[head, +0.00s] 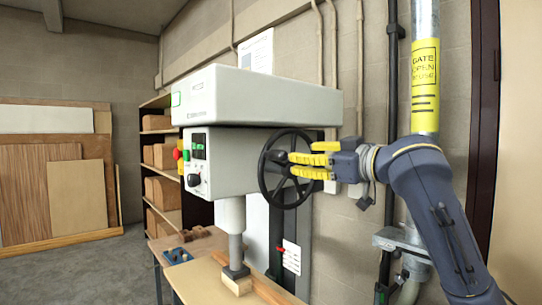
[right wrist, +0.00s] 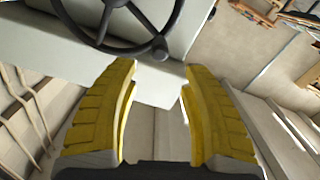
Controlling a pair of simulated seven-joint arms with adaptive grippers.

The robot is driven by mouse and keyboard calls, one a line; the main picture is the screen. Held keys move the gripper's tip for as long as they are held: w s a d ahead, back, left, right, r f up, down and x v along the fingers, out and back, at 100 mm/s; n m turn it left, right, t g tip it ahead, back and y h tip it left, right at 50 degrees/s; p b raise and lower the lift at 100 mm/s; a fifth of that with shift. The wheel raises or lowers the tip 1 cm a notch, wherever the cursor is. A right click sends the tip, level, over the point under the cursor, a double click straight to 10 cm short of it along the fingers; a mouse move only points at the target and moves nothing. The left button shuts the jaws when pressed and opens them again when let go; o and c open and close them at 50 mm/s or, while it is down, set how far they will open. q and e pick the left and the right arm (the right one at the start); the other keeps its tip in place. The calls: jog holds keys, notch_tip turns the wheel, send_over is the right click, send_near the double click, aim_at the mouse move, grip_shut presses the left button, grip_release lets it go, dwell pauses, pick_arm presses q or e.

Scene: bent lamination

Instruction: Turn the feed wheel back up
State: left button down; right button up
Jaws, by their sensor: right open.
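The feed wheel (head: 264,178) is black with spokes and sits on the right side of the white machine head. In the right wrist view the wheel (right wrist: 75,32) fills the top left, with a round handle knob (right wrist: 160,48) at its rim. My right gripper (head: 297,165) has yellow fingers and is in front of the wheel, beside the knob in the head view. In the right wrist view its fingers (right wrist: 159,70) are apart with nothing between them; the knob is just beyond the tips. Whether anything touches is unclear. My left gripper is not in view.
The machine's spindle (head: 235,245) comes down over a small wooden block (head: 237,281) on the table. A vertical pipe with a yellow label (head: 425,80) stands behind my right arm. Shelves with boxes (head: 160,155) and leaning boards (head: 55,180) are at the left.

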aim_at(271, 154)
jog(key=x, duration=1.3)
jog(key=shift+o, duration=0.2)
grip_shut()
